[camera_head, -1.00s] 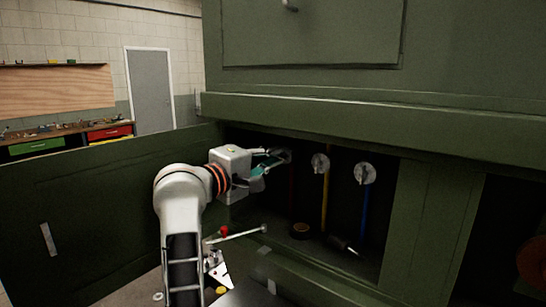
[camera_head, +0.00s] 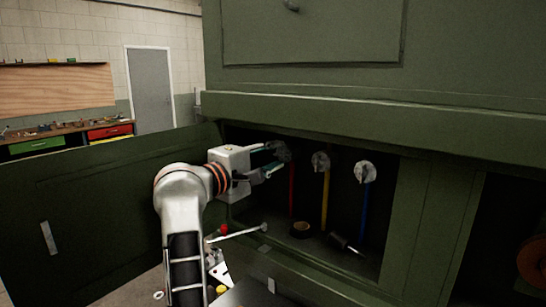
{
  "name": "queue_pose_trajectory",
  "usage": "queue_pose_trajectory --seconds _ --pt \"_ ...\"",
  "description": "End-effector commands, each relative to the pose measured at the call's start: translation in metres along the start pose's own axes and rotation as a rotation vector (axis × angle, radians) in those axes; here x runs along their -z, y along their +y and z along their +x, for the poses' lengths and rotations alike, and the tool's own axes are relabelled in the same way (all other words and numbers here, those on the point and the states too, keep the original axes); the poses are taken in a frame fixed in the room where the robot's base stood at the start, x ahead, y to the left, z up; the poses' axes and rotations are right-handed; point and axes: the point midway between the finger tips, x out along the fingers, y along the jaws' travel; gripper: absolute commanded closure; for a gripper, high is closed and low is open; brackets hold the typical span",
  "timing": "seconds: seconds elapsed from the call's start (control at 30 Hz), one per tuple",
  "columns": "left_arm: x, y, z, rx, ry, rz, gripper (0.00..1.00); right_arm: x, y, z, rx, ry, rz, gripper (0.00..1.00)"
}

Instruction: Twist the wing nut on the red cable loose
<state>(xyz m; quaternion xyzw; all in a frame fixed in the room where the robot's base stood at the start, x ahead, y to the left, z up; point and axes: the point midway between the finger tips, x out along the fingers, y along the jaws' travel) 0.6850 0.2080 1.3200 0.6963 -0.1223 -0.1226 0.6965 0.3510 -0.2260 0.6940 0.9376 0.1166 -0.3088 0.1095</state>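The red cable (camera_head: 292,186) hangs at the left in the dark bay of the green fuselage. Its wing nut (camera_head: 284,152) sits at the cable's top, dim and partly hidden behind my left gripper's fingers. My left gripper (camera_head: 274,158) comes in from the left, its fingers spread one above the other just in front of and left of that nut. It looks open, with nothing seen between the fingers; I cannot tell whether a fingertip touches the nut. My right gripper is not in view.
Pale wing nuts top the yellow cable (camera_head: 325,201) and the blue cable (camera_head: 364,211) to the right. A tape roll (camera_head: 300,229) and a dark tool (camera_head: 345,244) lie on the bay floor. A green ledge (camera_head: 380,120) overhangs the bay; an open green panel (camera_head: 100,215) stands left.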

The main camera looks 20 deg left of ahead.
Motion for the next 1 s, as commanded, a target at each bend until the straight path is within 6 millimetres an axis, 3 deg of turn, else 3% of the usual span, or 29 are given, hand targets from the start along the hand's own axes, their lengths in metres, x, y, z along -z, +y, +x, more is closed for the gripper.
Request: queue_pose_trajectory --seconds 0.37,0.8,1.0 --pt "0.0 0.001 -0.007 -0.002 0.001 0.0 0.72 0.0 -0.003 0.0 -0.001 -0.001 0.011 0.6" --pt "0.001 0.0 -0.088 0.0 0.003 0.004 0.72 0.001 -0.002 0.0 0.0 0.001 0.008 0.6" --pt "0.001 0.0 -0.113 0.0 0.001 0.001 0.72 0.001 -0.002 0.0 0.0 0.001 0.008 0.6"
